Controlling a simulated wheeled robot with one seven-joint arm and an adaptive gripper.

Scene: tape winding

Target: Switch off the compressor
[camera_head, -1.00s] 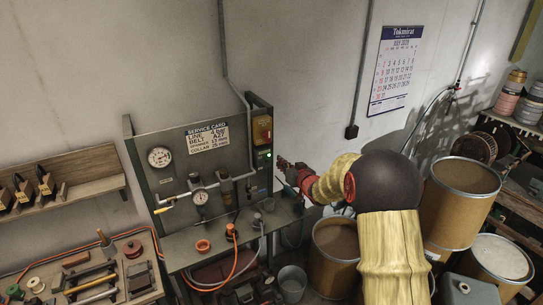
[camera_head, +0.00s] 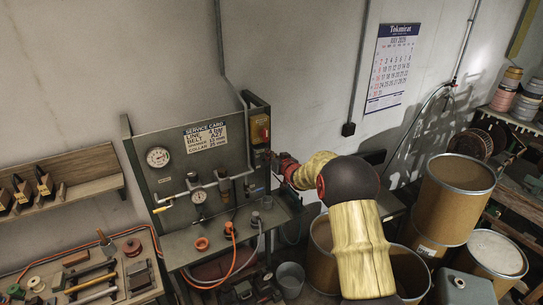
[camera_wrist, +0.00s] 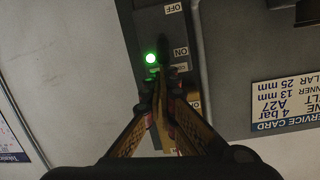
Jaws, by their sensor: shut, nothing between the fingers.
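The grey-green service panel (camera_head: 172,145) stands against the wall, with an orange-and-red switch (camera_head: 262,129) on the box at its upper right. In the wrist view the panel appears upside down, with an OFF label (camera_wrist: 174,9), an ON label (camera_wrist: 181,52) and a lit green lamp (camera_wrist: 151,58). My gripper (camera_wrist: 157,78) is shut and empty, its tips close beside the lamp and the ON label. I cannot tell whether they touch the panel. In the head view my gripper (camera_head: 272,157) is at the box's right edge, below the orange switch.
A service card (camera_head: 206,136), dial gauges (camera_head: 158,157) and pipework are on the panel. An orange hose (camera_head: 235,255) hangs from the bench. Fibre drums (camera_head: 458,190) stand to the right. A tool table (camera_head: 75,264) is at the lower left.

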